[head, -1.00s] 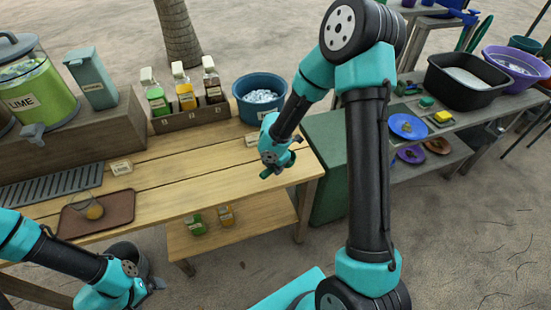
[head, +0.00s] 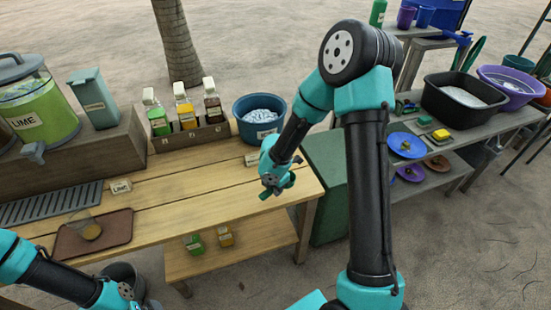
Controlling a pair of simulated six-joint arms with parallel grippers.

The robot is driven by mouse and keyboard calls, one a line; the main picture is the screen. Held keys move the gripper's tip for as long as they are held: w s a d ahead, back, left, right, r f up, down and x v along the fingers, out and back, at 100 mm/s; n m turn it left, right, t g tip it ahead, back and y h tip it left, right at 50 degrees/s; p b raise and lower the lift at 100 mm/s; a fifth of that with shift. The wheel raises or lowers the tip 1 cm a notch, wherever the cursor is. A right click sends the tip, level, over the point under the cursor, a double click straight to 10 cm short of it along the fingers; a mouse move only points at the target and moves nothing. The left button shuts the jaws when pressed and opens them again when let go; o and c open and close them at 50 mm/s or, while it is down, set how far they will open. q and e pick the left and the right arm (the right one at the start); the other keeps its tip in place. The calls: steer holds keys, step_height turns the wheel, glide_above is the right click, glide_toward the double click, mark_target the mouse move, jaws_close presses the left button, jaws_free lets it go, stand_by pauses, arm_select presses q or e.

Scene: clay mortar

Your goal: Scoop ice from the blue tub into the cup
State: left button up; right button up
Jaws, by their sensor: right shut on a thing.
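The blue tub (head: 240,122) holds white ice (head: 262,115) at the back right of the wooden table. The cup (head: 82,219), clear with amber liquid low in it, stands on a brown tray (head: 120,236) at the table's left. My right gripper (head: 277,190) is above the table's right front part, in front of the tub and apart from it. It is shut on a small green thing, mostly hidden; I cannot tell whether it is a scoop. My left gripper (head: 146,303) is at the bottom edge, partly cut off, in front of the table; its jaws are unclear.
A bottle rack (head: 190,137) stands left of the tub. A green lime dispenser (head: 38,112) and a grey-teal container (head: 95,100) stand on a raised shelf. A grey drip grate (head: 50,204) lies left. The table's middle is clear.

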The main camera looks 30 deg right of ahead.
stand_by(0.5)
